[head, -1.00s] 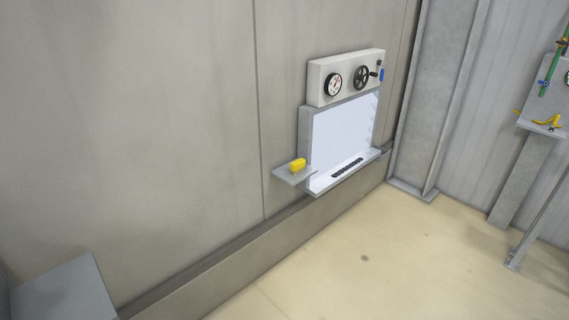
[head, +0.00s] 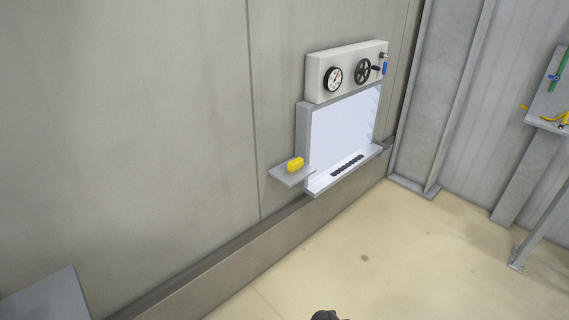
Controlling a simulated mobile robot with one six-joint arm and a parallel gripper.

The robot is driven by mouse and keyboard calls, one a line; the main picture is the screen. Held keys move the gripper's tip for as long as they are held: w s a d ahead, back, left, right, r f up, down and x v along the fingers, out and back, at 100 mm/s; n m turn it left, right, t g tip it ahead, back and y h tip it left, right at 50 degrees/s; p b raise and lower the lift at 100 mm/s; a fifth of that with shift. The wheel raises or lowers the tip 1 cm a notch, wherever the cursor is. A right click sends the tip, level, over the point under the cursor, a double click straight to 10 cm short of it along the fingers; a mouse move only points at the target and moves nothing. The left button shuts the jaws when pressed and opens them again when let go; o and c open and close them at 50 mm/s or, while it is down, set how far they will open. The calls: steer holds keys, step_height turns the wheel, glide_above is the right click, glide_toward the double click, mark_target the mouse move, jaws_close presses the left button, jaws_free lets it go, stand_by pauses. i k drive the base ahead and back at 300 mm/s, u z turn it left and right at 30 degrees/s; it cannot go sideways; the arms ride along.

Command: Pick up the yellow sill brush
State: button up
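The yellow sill brush (head: 295,165) is a small yellow block. It rests on a small grey shelf (head: 283,178) on the wall, at the left of a bright white recessed opening. My gripper cannot be made out. Only a small dark shape shows at the bottom edge of the head view, and I cannot tell which part it is.
A panel (head: 314,79) with a gauge (head: 333,79) and black handwheel (head: 363,71) is above the opening. A sill (head: 318,186) with a dark slotted strip (head: 347,165) juts out below. A grey box top (head: 48,298) is lower left. The floor (head: 350,260) in front is clear.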

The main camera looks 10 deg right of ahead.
mark_target(295, 166)
steer(key=u, duration=0.75)
steer(key=i, duration=1)
steer(key=u, duration=0.45)
